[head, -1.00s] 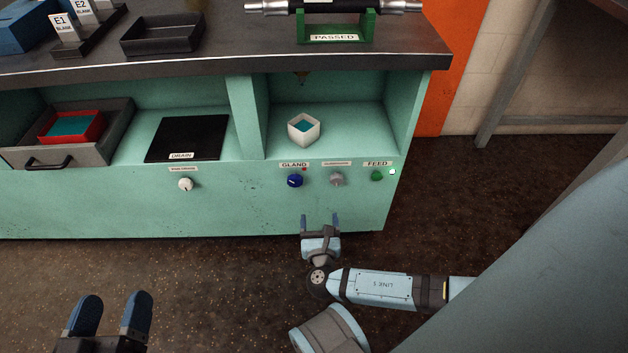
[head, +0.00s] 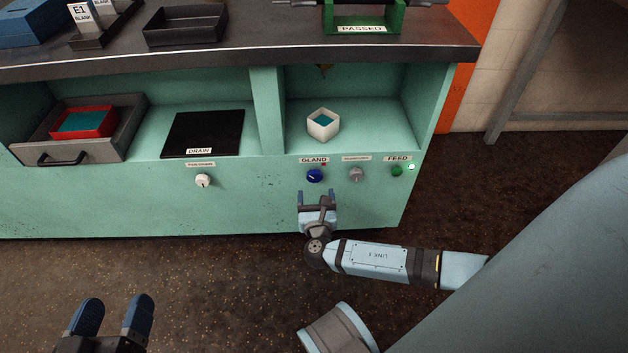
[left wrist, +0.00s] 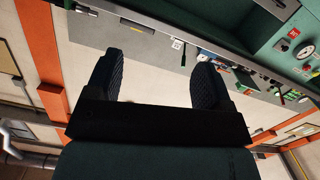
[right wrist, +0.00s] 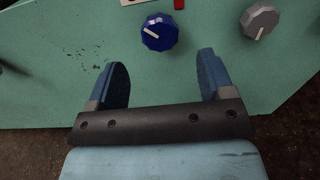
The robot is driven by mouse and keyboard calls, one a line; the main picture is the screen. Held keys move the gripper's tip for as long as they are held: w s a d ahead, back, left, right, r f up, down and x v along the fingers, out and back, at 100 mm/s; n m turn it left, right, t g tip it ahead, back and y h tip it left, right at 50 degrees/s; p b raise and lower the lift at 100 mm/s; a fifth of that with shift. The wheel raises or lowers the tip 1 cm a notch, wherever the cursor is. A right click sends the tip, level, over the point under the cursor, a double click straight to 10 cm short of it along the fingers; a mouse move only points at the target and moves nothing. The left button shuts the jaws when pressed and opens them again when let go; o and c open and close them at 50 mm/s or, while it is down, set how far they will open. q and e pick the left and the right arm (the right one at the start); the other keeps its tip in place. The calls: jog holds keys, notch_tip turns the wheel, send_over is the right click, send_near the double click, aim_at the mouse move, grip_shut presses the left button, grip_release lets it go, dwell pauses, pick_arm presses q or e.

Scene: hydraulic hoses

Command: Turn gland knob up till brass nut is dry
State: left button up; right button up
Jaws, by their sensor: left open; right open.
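The blue gland knob (head: 314,176) sits on the green cabinet front under the GLAND label (head: 314,160). In the right wrist view the knob (right wrist: 160,32) shows a white pointer line and lies beyond the fingertips. My right gripper (head: 316,196) is open and empty just below the knob, apart from it. My left gripper (head: 112,312) is open and empty, low at the left.
A white knob (head: 203,181) is to the left. A red tray (head: 84,122) and black drain plate (head: 203,134) are on the shelf.

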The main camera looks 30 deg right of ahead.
aim_at(315, 179)
jog(key=b+x, duration=0.2)
jog(key=x, duration=0.4)
jog(key=shift+d+f, duration=0.1)
jog(key=shift+d, duration=0.05)
pick_arm(q)
jog(key=shift+w+a+r+m+t, duration=0.15)
jog(key=shift+w+a+m+t, duration=0.35)
jog(key=shift+w+m, duration=0.35)
pick_arm(e)
jog(key=shift+w+d, duration=0.25)
jog(key=shift+w, duration=0.3)
pick_arm(q)
jog(key=shift+s, duration=0.1)
pick_arm(e)
jog(key=c, duration=0.9)
